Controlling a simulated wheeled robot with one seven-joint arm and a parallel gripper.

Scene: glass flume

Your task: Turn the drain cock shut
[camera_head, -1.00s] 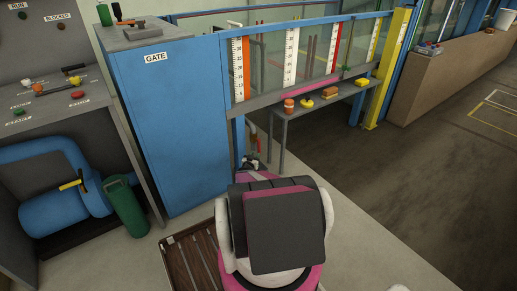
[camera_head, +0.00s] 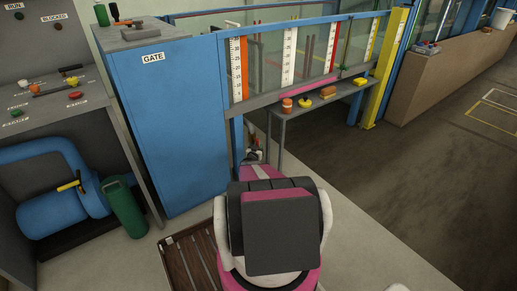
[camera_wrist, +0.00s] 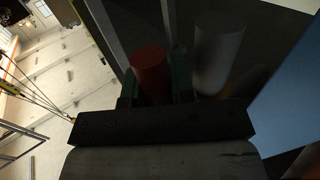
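A red cylinder (camera_wrist: 150,64), which looks like the handle of the drain cock, stands in the dark middle of the wrist view. My gripper (camera_wrist: 154,84) has a dark green finger on each side of it. The fingers look close to the red part, but I cannot tell whether they press on it. The rest of the cock is not clear. In the head view my arm reaches under the flume (camera_head: 300,92), beside the blue gate cabinet (camera_head: 185,120). It hides most of my gripper and the cock there.
A grey cylinder (camera_wrist: 218,52) stands just right of the red part. A small bench (camera_head: 330,101) with several small objects is under the flume. A green cylinder (camera_head: 125,207) and a blue pipe (camera_head: 50,212) are at left. The floor (camera_head: 420,180) at right is clear.

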